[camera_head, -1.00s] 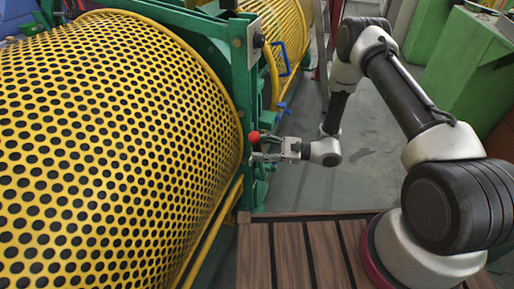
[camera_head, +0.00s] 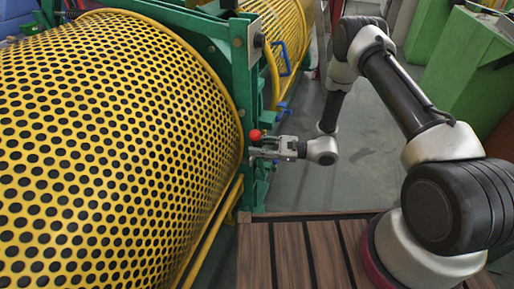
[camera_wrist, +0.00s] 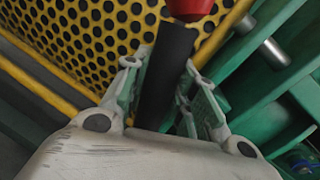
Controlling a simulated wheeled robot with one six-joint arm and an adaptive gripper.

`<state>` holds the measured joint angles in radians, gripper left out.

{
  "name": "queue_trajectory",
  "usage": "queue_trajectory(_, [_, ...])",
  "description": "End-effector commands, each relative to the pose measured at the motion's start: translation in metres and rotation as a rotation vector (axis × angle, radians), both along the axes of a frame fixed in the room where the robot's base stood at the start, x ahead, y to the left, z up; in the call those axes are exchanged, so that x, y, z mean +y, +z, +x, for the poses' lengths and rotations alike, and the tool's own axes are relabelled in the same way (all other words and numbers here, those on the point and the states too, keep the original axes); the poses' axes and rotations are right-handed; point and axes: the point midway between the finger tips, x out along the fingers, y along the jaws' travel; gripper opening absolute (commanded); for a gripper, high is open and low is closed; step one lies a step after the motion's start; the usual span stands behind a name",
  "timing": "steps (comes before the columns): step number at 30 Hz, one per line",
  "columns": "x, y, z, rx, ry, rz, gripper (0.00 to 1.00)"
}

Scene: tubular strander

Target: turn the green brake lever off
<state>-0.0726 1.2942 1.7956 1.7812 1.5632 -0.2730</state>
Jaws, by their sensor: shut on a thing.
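The brake lever shows in the wrist view as a dark shaft (camera_wrist: 168,75) with a red knob (camera_wrist: 190,8) at its top end. In the head view the red knob (camera_head: 255,135) stands beside the green frame, and the shaft is largely hidden by my gripper. My gripper (camera_head: 262,152) reaches in from the right, just below the knob. In the wrist view its fingers (camera_wrist: 163,75) lie on both sides of the dark shaft and are shut on it. The lever's lower end and pivot are hidden.
A yellow perforated guard (camera_head: 110,140) fills the left, close to the knob. A green upright frame (camera_head: 246,80) stands behind the lever. Blue handles (camera_head: 277,58) are farther back. Grey floor (camera_head: 375,150) is open to the right, and a green cabinet (camera_head: 465,75) stands beyond.

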Motion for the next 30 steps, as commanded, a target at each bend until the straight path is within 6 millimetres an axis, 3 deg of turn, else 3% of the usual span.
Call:
queue_trajectory(8, [-0.014, 0.011, 0.037, 0.125, -0.005, 0.049, 0.00])
queue_trajectory(14, [-0.029, 0.016, 0.079, 0.272, -0.006, 0.103, 0.00])
queue_trajectory(24, [-0.053, 0.009, 0.143, 0.508, -0.006, 0.189, 0.00])
queue_trajectory(30, [-0.061, 0.002, 0.165, 0.598, -0.005, 0.219, 0.00])
